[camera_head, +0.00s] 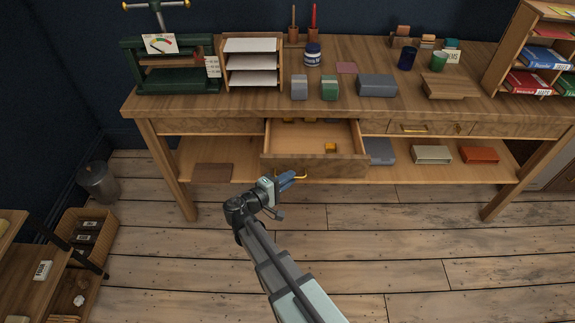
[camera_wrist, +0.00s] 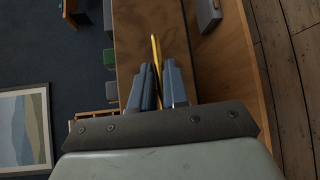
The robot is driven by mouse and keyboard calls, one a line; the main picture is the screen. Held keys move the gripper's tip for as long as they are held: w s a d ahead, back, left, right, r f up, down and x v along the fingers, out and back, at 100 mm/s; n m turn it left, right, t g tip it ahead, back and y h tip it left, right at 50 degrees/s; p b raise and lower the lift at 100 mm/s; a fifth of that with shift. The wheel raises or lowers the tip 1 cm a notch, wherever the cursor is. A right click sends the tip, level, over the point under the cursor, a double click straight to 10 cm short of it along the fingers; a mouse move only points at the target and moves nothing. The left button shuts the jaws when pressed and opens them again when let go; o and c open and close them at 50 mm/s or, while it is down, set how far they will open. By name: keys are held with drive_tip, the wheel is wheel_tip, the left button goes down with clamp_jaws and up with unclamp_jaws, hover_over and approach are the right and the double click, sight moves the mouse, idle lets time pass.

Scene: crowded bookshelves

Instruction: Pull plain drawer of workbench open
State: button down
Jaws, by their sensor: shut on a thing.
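The plain drawer (camera_head: 315,163) of the wooden workbench (camera_head: 200,108) is pulled out well beyond the bench front, and its inside shows from above. Small yellow items (camera_head: 330,147) lie in it. My gripper (camera_head: 291,178) is at the left part of the drawer front, shut on the brass handle (camera_head: 302,177). In the wrist view the two blue-grey fingers (camera_wrist: 157,78) close around the brass handle bar (camera_wrist: 154,46), which sticks out beyond them.
A second drawer with a brass handle (camera_head: 413,128) is shut at the right. Boxes (camera_head: 432,154) stand on the lower shelf (camera_head: 400,174). The bench top holds a green press (camera_head: 175,80), a paper tray (camera_head: 252,82) and jars. The floor (camera_head: 370,250) before the drawer is clear.

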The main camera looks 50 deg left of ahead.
drive_tip(key=shift+s+d, duration=1.05)
drive_tip(key=shift+s, duration=0.05)
drive_tip(key=c, duration=1.2)
unclamp_jaws()
drive_tip(key=shift+s, duration=0.1)
drive_tip(key=s+r, duration=0.2)
drive_tip(key=s, duration=1.1)
drive_tip(key=shift+s, duration=0.25)
drive_tip(key=shift+a, duration=0.15)
